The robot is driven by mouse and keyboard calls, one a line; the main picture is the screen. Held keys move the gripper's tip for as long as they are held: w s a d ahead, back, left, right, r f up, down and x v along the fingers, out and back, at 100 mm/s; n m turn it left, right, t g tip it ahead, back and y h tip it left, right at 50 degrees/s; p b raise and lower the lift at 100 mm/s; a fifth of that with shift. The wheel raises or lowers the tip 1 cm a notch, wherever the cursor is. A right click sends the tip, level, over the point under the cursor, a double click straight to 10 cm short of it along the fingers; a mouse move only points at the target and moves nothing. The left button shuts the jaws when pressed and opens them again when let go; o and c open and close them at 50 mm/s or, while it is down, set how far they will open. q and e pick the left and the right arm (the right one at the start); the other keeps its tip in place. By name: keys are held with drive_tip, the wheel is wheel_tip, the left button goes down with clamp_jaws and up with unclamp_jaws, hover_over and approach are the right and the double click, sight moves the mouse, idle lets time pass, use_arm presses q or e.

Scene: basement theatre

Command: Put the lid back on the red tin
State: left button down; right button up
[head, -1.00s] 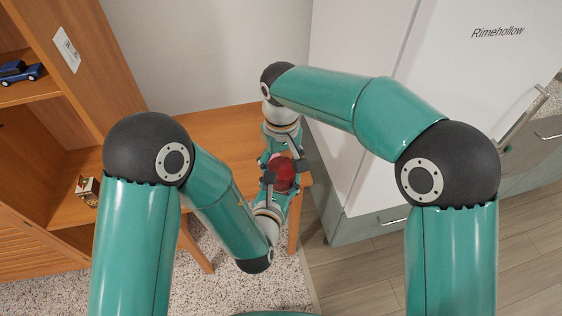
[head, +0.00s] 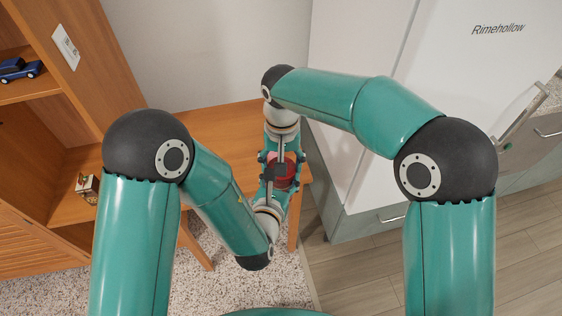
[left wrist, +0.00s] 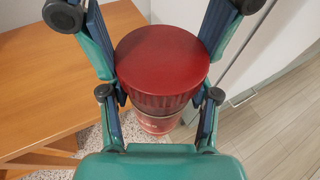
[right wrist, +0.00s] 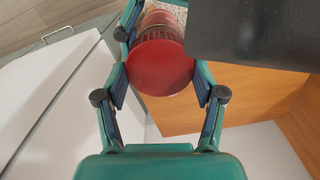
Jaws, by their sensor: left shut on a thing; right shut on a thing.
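The dark red lid (left wrist: 162,60), with a ribbed rim, lies over the top of the red tin (left wrist: 158,123) in the left wrist view. It fills the middle of the right wrist view (right wrist: 160,66). My right gripper (head: 281,148) reaches in from the wall side and appears shut on the lid. My left gripper (head: 272,188) faces it from the near side and appears shut on the tin's body below. Fingers hide much of both in the head view. I cannot tell whether the lid is fully seated or tilted on the tin.
A wooden table (head: 215,130) lies behind and left of the grippers, its visible top clear. A wooden shelf unit (head: 115,60) with a blue toy car (head: 20,69) and a small box (head: 88,188) stands left. A white cabinet (head: 375,40) stands close on the right.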

drive_tip(key=m, duration=0.7)
drive_tip(key=shift+d, duration=0.1)
drive_tip(key=m, duration=0.6)
drive_tip(key=shift+s, duration=0.1)
drive_tip(key=m, duration=0.6)
drive_tip(key=shift+d+m, duration=0.1)
drive_tip(key=shift+m, duration=0.3)
drive_tip(key=m, duration=0.6)
drive_tip(key=shift+s, duration=0.1)
drive_tip(key=o, duration=0.8)
